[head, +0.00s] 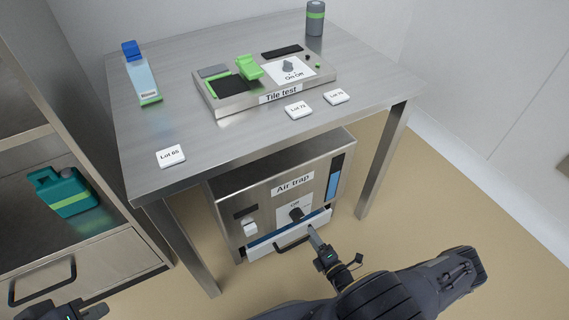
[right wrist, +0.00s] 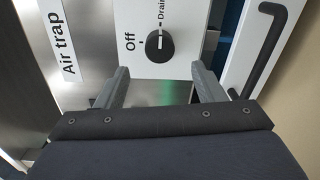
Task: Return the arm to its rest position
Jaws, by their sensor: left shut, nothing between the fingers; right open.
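My right gripper (head: 312,230) is in front of the lower part of the air trap (head: 245,190), a steel box under the table. It is open and empty. In the right wrist view its fingers (right wrist: 160,85) point at the black knob (right wrist: 160,45) on a white plate marked Off and Drain. The knob (head: 296,214) stands just beyond the fingertips, apart from them as far as I can see. My left gripper (head: 90,312) is shut at the bottom left edge of the head view, partly cut off.
The air trap's front drawer (head: 290,240) stands slightly out, close to my right gripper. The steel table (head: 220,150) above holds the tile test device (head: 215,95), lot tiles, a bottle and a grey-green canister. A shelf with a teal container (head: 60,190) is left. Floor at right is clear.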

